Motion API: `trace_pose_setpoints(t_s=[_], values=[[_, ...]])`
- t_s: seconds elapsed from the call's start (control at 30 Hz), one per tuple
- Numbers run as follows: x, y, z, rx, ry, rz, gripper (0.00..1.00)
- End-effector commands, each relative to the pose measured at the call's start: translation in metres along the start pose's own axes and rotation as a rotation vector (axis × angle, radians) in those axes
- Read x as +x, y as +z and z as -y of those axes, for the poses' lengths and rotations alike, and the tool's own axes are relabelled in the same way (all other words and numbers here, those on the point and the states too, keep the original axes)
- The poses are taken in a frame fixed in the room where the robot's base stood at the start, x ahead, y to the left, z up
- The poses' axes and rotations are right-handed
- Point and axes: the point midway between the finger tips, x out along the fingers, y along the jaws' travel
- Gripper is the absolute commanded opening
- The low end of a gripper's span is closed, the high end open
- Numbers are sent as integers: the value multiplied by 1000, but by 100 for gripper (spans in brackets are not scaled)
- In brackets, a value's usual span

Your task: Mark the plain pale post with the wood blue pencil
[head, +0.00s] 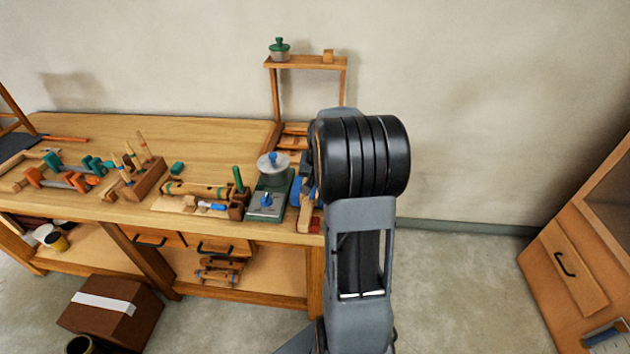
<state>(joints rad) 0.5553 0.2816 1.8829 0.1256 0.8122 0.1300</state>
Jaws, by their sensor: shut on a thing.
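My gripper is hidden behind my arm, whose black joint and grey link fill the middle right of the head view. A wooden block (146,183) on the bench holds several thin upright sticks (133,155). They are pale wood, some with dark or blue bands. They are too small to tell whether one is the plain pale post or the wood blue pencil. A pale banded rod (197,189) lies to the right of the block. A small blue-and-white piece (212,206) lies in front of the rod. Blue parts (306,188) show beside my arm, partly hidden by it.
The wooden bench (100,127) carries green and orange clamps (70,182) and a grey-green device (266,205) with a round top. A wooden frame (273,92) bears a green pot (279,49). A brown box (110,310) stands on the floor; a cabinet (565,260) stands right.

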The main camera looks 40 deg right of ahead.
Motion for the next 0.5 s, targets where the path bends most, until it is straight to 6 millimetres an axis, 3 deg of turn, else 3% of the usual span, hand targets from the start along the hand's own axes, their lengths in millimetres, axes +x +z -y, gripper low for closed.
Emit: trace_pose_setpoints(t_s=[0.5], values=[[2,0,10,-1,0,2,0]])
